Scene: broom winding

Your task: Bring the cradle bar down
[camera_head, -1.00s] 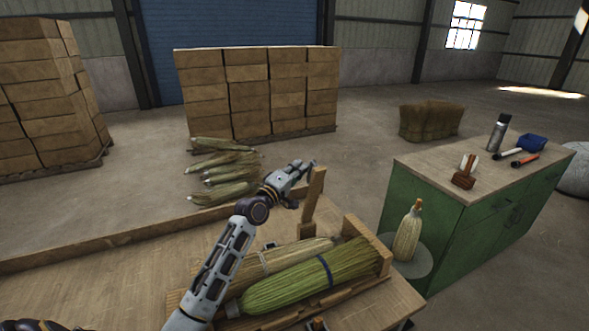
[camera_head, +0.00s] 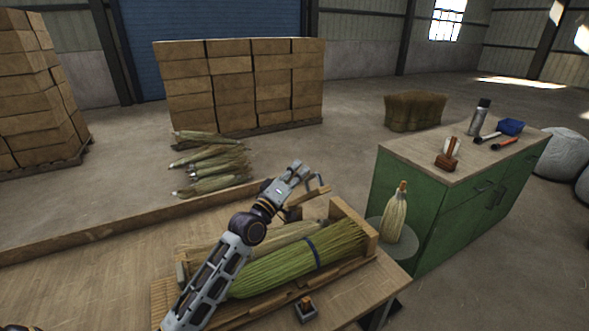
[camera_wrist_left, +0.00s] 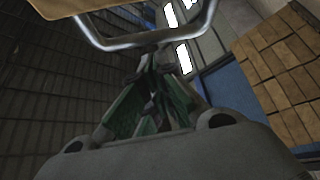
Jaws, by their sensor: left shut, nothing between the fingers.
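The cradle bar (camera_head: 309,194) is a wooden bar leaning low toward the back right, beyond the broom cradle, with a bent metal handle (camera_head: 319,182) at its far end. The metal handle also crosses the top of the left wrist view (camera_wrist_left: 150,39), with a piece of the wood (camera_wrist_left: 85,6) above it. My left gripper (camera_head: 301,168) is shut and empty, just left of and above the handle; I cannot tell whether it touches. Its closed fingers show in the left wrist view (camera_wrist_left: 152,100). A green broom with a blue band (camera_head: 285,270) lies in the cradle beside a paler one (camera_head: 285,233). My right gripper is out of view.
A green cabinet (camera_head: 415,215) with tools on top stands at the right. A tied broom head (camera_head: 395,217) stands on a round stand before it. Loose broom heads (camera_head: 210,165) lie on the floor behind. A small dark box (camera_head: 306,309) sits at the bench front.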

